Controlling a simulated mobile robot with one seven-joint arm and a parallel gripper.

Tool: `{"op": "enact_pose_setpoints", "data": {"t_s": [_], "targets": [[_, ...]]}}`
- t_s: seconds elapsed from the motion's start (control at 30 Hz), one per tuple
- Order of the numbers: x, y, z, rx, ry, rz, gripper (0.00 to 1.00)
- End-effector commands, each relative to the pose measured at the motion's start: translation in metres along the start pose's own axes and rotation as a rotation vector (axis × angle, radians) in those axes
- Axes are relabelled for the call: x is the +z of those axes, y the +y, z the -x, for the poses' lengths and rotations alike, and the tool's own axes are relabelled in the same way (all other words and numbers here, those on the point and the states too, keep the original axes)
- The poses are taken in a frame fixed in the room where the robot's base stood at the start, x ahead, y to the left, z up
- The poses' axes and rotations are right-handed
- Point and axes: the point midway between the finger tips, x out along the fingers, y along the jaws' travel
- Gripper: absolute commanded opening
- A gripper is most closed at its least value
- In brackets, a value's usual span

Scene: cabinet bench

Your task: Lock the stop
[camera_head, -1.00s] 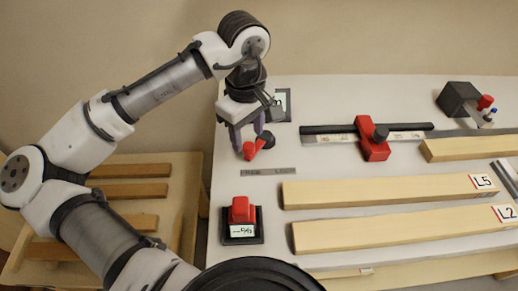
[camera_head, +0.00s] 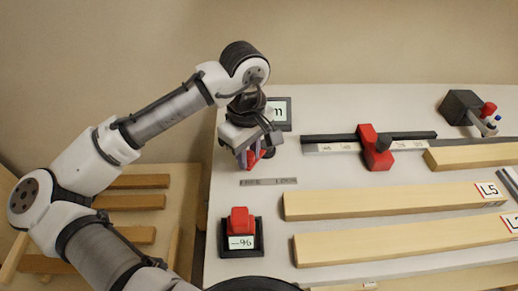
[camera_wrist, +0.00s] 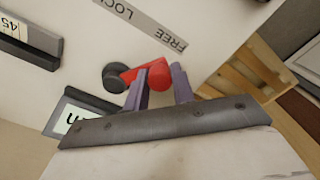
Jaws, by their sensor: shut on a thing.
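The red lever (camera_wrist: 133,73) has a black round pivot (camera_wrist: 116,79) and lies near a grey strip marked FREE and LOCK (camera_head: 268,182). In the wrist view the lever's red end points to the FREE side. My gripper (camera_wrist: 163,87) has its two purple fingers around that red end and is shut on it. In the head view my gripper (camera_head: 254,158) hides most of the lever.
A small display (camera_head: 278,112) stands behind my gripper, partly hidden. A red-topped box reading -96 (camera_head: 241,241) sits at the front left. Wooden bars marked L5 (camera_head: 390,200) and L2 (camera_head: 400,242) lie to the right. A dark block (camera_head: 460,107) stands at the back right.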

Motion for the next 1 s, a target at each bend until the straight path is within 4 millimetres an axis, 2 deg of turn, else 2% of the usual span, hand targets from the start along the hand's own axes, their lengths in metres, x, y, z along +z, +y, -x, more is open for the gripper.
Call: {"op": "enact_pose_setpoints", "data": {"t_s": [0.5,0.9,0.93,1.0], "targets": [[0.019,0.007,0.001,0.002,-0.001,-0.002,0.19],[0.021,0.008,0.001,0.004,0.001,0.001,0.19],[0.021,0.008,0.001,0.004,0.001,0.001,0.26],[0.020,0.008,0.001,0.004,0.001,0.001,0.36]]}}
